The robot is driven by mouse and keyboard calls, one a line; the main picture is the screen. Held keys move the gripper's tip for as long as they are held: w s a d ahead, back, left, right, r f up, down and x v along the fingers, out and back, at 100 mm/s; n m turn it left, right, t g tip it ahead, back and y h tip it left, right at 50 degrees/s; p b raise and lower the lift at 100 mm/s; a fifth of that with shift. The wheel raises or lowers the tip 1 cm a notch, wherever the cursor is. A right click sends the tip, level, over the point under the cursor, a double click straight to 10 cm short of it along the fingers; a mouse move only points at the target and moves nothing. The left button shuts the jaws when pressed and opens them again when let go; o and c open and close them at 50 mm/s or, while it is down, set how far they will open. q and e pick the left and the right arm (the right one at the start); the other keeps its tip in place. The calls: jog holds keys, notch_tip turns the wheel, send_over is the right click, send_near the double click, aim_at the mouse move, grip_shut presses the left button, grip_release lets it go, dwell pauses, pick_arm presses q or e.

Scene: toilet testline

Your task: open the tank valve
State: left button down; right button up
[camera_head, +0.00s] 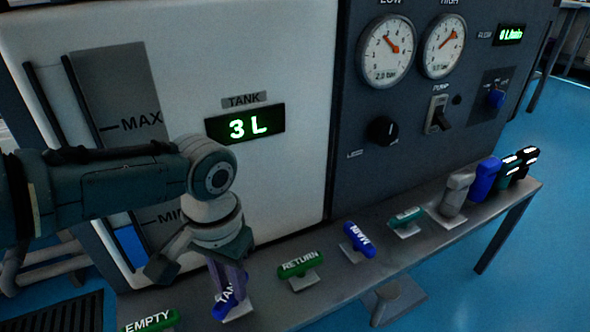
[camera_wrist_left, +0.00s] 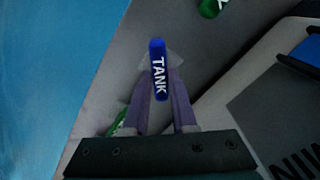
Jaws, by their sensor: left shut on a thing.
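The tank valve is a blue handle marked "TANK" (camera_head: 226,303) on the front shelf, between the green EMPTY and RETURN handles. My left gripper (camera_head: 230,281) comes down on it from above and partly covers it in the head view. In the left wrist view the blue tank handle (camera_wrist_left: 158,70) lies between the purple fingers of my left gripper (camera_wrist_left: 160,88), which are shut on it. The display under the TANK label (camera_head: 244,124) reads "3 L". My right gripper is not in view.
Along the shelf (camera_head: 330,281) stand the green EMPTY handle (camera_head: 150,321), green RETURN handle (camera_head: 300,264), blue MAIN handle (camera_head: 359,240) and another green handle (camera_head: 407,216). Bottle-like objects (camera_head: 457,193) stand at the right end. Gauges (camera_head: 388,50) and a pump switch (camera_head: 438,114) are on the panel behind.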

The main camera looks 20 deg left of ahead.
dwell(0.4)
pick_arm(q)
jog(key=c, duration=0.7)
grip_release()
jog(key=shift+r, duration=0.1)
jog(key=shift+r+p, duration=3.8)
jog(key=shift+r, duration=1.05)
